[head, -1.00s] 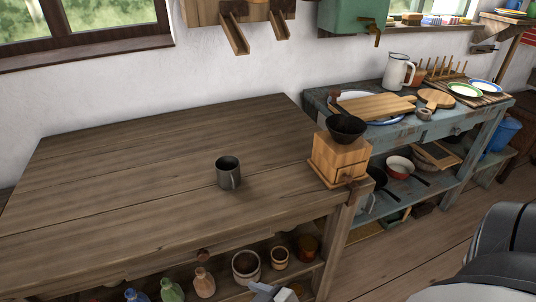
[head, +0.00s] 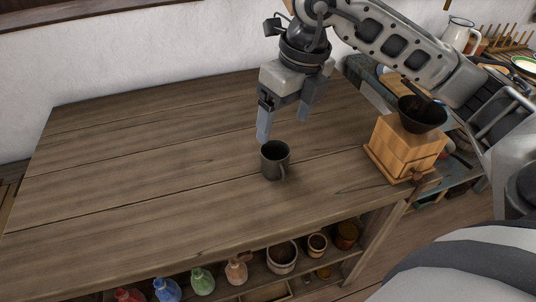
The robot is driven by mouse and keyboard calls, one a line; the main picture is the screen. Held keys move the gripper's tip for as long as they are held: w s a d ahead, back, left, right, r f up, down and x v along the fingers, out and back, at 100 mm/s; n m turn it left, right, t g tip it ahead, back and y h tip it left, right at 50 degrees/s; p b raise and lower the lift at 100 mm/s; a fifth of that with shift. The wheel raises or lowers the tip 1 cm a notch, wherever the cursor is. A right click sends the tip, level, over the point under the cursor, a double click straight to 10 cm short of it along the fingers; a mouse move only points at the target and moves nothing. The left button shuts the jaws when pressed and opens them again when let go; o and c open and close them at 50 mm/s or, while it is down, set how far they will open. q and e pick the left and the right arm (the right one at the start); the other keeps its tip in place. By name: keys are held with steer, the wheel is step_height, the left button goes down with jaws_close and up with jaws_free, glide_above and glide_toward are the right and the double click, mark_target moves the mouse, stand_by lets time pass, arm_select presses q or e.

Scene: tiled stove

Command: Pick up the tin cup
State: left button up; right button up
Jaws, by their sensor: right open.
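The tin cup (head: 273,161) is a dark grey metal mug. It stands upright on the wooden table (head: 150,170), with its handle toward the front right. My right gripper (head: 283,128) hangs above and just behind the cup, fingers pointing down. Its fingers are spread and empty, and the left fingertip shows close to the cup's rim. I cannot tell whether it touches the cup. My left gripper is not in view.
A wooden coffee grinder (head: 405,147) with a black funnel stands on the table to the right of the cup, below my right arm. Several bottles and pots, including a ceramic pot (head: 282,257), stand on the shelf below. The table's left side is clear.

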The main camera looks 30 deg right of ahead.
mark_target(279, 161)
steer(key=shift+h, duration=0.5)
steer(key=f, duration=0.3)
steer(key=w+d+f, duration=0.1)
steer(key=f, duration=0.4)
steer(key=shift+w+d+f, duration=0.3)
steer(key=shift+w+f, duration=0.1)
steer(key=shift+w+a+f, duration=0.1)
steer(key=shift+w+f, duration=0.15)
steer(key=shift+f, duration=0.75)
steer(key=shift+w+a+f, duration=0.1)
steer(key=shift+w+f, duration=0.15)
steer(key=shift+f, duration=0.8)
steer(key=shift+w+f, duration=0.25)
steer(key=shift+f, duration=0.75)
steer(key=c, duration=1.1)
